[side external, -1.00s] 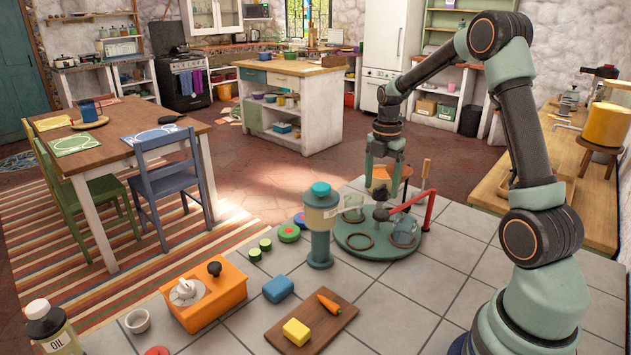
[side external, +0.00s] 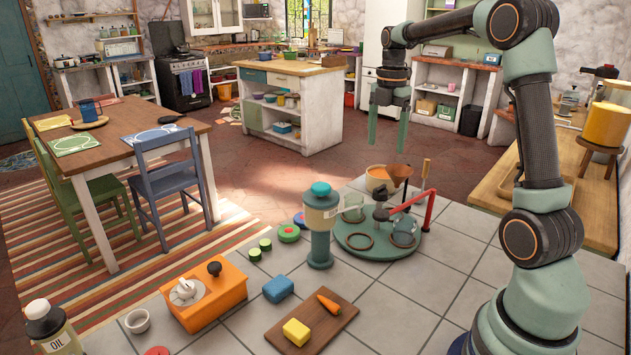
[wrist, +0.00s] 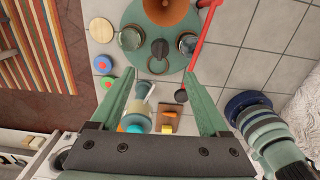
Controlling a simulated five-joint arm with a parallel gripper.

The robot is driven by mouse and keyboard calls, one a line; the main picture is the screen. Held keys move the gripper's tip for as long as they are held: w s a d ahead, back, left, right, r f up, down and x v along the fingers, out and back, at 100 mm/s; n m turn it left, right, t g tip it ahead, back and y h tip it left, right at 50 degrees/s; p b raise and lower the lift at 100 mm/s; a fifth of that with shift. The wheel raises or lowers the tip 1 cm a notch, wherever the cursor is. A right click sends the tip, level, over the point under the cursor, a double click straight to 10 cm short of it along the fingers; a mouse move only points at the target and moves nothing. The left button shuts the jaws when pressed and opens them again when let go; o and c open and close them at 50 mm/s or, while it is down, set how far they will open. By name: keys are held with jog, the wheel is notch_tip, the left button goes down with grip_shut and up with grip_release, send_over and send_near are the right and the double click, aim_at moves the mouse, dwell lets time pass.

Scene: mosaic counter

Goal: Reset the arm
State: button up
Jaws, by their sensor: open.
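My gripper (side external: 387,124) hangs in the air, fingers pointing down, above the far part of the tiled counter. Its two green fingers are apart with nothing between them. In the wrist view my gripper (wrist: 162,100) is open and empty, with the counter well below it. Below it stands a round green stand (side external: 375,243) with cups, rings, a brown funnel (side external: 398,174) and a red lever (side external: 412,202). My gripper touches none of these.
A teal-capped grinder-like canister (side external: 320,230) stands beside the green stand. Nearer are an orange box (side external: 205,297), a blue block (side external: 278,289) and a wooden board (side external: 335,326) with a carrot and yellow block. The air around my gripper is clear.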

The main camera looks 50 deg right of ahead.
jog(key=shift+r, duration=0.15)
jog(key=s+a+m+t, duration=0.2)
jog(key=s+a+m, duration=0.3)
jog(key=a+m, duration=0.4)
jog(key=s+a+m+t, duration=0.3)
jog(key=s+a+m, duration=0.2)
jog(key=a+m, duration=0.4)
jog(key=a, duration=0.5)
jog(key=shift+r+t, duration=0.15)
jog(key=shift+t, duration=0.15)
